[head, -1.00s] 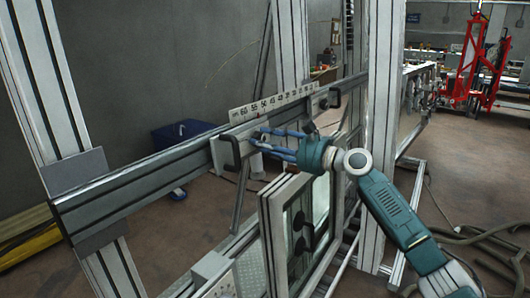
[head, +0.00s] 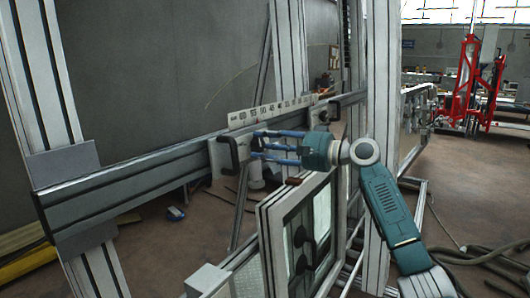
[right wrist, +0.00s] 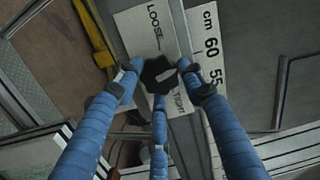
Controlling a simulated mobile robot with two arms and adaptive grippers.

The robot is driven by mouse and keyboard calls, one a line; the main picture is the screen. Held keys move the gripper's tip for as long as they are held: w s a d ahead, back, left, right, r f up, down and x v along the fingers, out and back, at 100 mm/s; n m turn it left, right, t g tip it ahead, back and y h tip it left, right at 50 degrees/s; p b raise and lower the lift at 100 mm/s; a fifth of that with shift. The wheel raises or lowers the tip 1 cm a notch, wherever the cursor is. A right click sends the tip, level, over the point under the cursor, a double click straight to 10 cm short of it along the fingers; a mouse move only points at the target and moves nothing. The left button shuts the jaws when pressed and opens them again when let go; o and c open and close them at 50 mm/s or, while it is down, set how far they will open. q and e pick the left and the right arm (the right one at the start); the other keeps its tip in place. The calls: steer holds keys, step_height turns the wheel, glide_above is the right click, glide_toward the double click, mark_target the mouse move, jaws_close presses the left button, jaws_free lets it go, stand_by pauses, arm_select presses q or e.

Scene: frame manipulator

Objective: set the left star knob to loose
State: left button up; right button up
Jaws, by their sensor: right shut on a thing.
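The left star knob (right wrist: 157,75) is black with a pale mark on it, in the right wrist view. It sits on a white plate (right wrist: 135,27) lettered LOOSE above the knob and a partly covered word, seemingly TIGHT, below it. My right gripper (head: 257,143) is at the plate on the rail in the head view. In the wrist view its blue fingers (right wrist: 158,80) are closed around the knob from both sides and below. My left gripper is not in view.
A centimetre scale (head: 270,112) runs along the rail (head: 130,190). A framed window panel (head: 305,235) is below my right gripper, and an upright post (head: 375,130) is behind the arm.

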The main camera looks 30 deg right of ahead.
steer(key=n, duration=0.3)
steer(key=n+b, duration=0.1)
steer(key=n, duration=0.2)
steer(key=shift+d+r+g, duration=0.1)
steer(key=shift+r+g, duration=0.1)
steer(key=shift+g, duration=0.2)
steer(key=n+b, duration=0.1)
steer(key=n, duration=0.4)
steer(key=shift+r+n+h, duration=0.15)
steer(key=shift+n+h, duration=0.15)
steer(key=shift+n, duration=0.1)
steer(key=o, duration=1.1)
steer(key=shift+o, duration=0.2)
steer(key=v, duration=1.2)
steer(key=shift+r, duration=0.15)
